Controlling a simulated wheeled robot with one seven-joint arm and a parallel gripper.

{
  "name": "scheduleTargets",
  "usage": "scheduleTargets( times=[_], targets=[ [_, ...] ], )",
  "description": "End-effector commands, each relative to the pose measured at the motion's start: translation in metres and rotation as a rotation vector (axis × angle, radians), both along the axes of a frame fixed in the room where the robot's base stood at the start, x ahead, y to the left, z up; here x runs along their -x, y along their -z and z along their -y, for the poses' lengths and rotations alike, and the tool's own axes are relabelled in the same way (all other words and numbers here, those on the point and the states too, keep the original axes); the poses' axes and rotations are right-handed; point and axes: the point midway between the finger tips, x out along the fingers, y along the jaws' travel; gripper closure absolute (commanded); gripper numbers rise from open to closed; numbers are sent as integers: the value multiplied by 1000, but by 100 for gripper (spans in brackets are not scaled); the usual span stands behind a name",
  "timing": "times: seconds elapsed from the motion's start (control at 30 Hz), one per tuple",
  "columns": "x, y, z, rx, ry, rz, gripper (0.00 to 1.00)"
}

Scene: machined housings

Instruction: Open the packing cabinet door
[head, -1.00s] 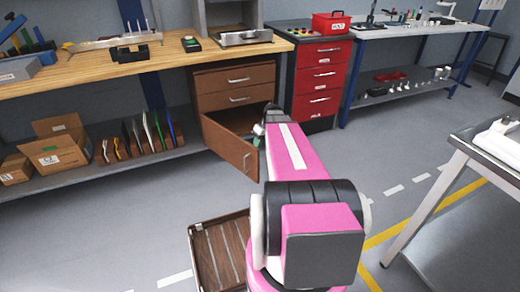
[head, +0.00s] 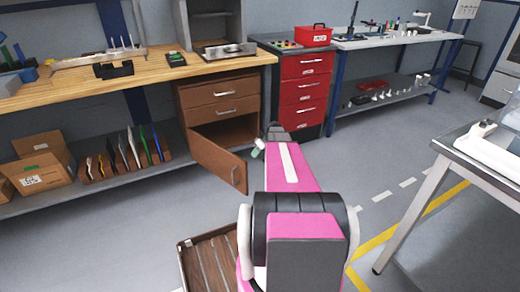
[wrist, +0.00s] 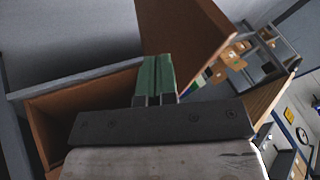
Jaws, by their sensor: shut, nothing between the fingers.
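The packing cabinet (head: 222,92) is brown, set under the wooden workbench, with two closed drawers above a lower compartment. Its door (head: 212,158) is hinged on the left and stands well open, swung outward, with a bar handle on its outer face. My gripper (head: 257,149) is just right of the door's free edge, in front of the open compartment; contact cannot be told. In the wrist view my green fingers (wrist: 155,75) are together and empty. The door (wrist: 185,28) rises behind them, and the cabinet (wrist: 85,98) shows at left. My wrist hides part of the interior.
A slatted wooden crate (head: 212,262) lies on the floor beside my arm. A red drawer cabinet (head: 304,92) stands right of the packing cabinet. A metal table (head: 480,150) is at the right. Cardboard boxes (head: 35,172) fill the lower left shelf.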

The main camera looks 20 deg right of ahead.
Motion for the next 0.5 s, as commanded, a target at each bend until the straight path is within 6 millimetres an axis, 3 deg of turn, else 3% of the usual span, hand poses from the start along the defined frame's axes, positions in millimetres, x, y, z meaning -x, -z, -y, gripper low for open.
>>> scheduleTargets(
  times=[0.13, 0.3, 0.5],
  targets=[
    [-4, 23, -16, 0, -1, -1, 100],
    [9, 19, -39, 0, 0, -1, 100],
    [13, 19, -50, 1, 0, 0, 100]
  ],
)
